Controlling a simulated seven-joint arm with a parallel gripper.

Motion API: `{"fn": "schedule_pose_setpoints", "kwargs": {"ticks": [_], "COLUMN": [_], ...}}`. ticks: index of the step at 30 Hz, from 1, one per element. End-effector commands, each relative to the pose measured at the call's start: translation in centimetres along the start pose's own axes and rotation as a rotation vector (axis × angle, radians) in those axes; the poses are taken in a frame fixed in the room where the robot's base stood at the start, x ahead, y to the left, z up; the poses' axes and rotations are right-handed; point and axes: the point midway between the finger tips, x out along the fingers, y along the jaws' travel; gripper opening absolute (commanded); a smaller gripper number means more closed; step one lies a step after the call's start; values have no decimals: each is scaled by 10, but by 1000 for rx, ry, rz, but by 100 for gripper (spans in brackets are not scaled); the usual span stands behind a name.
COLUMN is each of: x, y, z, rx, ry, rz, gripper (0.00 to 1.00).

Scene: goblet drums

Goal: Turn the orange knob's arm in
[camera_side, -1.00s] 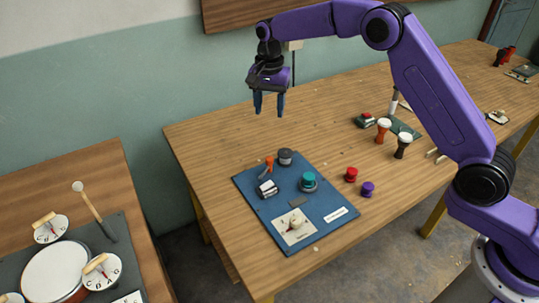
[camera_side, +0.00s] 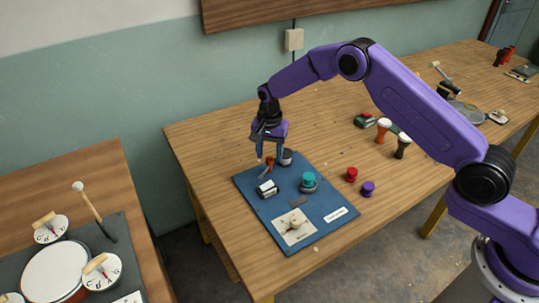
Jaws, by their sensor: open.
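The orange knob (camera_side: 269,162) stands near the far left corner of the blue board (camera_side: 325,203).
On the board, a dark grey round piece (camera_side: 287,158) stands close right of my gripper. A white-and-black block (camera_side: 267,189), a teal knob (camera_side: 308,182) and a cream dial (camera_side: 296,226) are nearer. Red (camera_side: 351,174) and purple (camera_side: 368,188) pieces stand right of the board.

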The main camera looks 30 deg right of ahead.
Motion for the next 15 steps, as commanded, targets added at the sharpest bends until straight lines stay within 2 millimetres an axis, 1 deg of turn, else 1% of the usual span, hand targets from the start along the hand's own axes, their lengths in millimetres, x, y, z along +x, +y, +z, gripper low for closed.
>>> {"fn": "schedule_pose_setpoints", "kwargs": {"ticks": [3, 6, 14, 15], "x": [11, 14, 16, 16], "y": [0, 0, 0, 0], "z": [0, 0, 0, 0], "rx": [0, 0, 0, 0], "ry": [0, 1, 1, 1], "rz": [0, -1, -1, -1], "gripper": [53, 53, 53, 49]}}
